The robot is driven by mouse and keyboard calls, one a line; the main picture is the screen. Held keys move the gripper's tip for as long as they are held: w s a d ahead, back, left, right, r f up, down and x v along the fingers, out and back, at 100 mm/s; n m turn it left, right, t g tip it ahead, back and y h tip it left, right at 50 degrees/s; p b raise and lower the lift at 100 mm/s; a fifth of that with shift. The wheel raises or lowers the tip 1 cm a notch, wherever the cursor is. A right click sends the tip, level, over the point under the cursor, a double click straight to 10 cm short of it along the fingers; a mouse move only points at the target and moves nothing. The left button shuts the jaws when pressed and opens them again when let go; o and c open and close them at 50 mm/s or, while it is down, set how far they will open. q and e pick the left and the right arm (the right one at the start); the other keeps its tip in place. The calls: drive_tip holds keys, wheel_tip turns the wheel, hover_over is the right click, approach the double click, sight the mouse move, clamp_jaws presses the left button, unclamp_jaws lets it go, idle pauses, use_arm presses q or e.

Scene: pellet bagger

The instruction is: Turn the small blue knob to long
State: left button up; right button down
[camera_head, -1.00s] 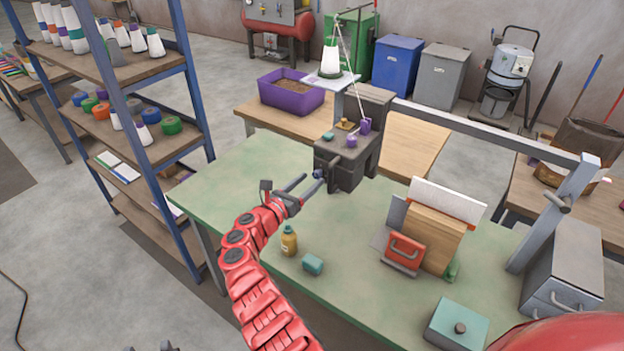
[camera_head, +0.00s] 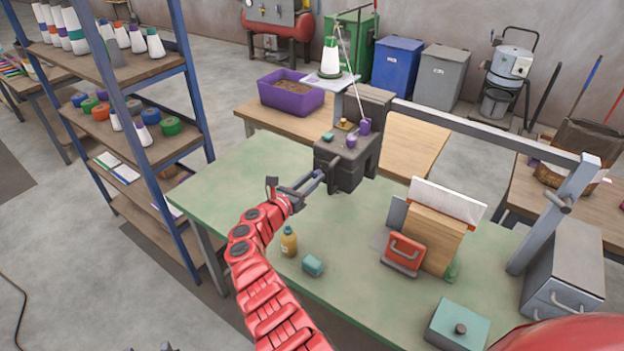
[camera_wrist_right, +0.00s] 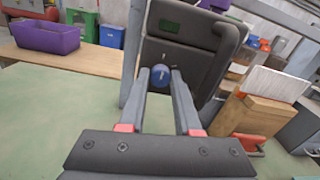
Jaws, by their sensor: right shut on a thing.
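The small blue knob (camera_wrist_right: 160,76) sits on the front face of the dark grey machine (camera_head: 346,160). In the right wrist view it shows between the fingertips, with a pale mark on its face. My right gripper (camera_head: 318,177) reaches the machine's lower left side in the head view, and its fingers are shut on the knob. In the head view the fingers hide the knob. No setting labels can be read.
The machine stands on a green table (camera_head: 240,185). A wooden block with a red handle (camera_head: 405,252) is to the right. A shelf rack (camera_head: 165,130) stands left.

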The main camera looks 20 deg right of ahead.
drive_tip(key=shift+m, duration=0.3)
drive_tip(key=m+b, duration=0.1)
drive_tip(key=m, duration=0.1)
drive_tip(key=shift+f+m, duration=0.15)
drive_tip(key=shift+m, duration=0.15)
drive_tip(key=m+b, duration=0.2)
drive_tip(key=shift+m, duration=0.4)
drive_tip(key=shift+s+m+y+b, duration=0.1)
drive_tip(key=shift+m+y+b, duration=0.4)
drive_tip(key=shift+m+b, duration=9.4)
drive_tip(key=shift+n+b, duration=1.1)
drive_tip(key=shift+b, duration=0.1)
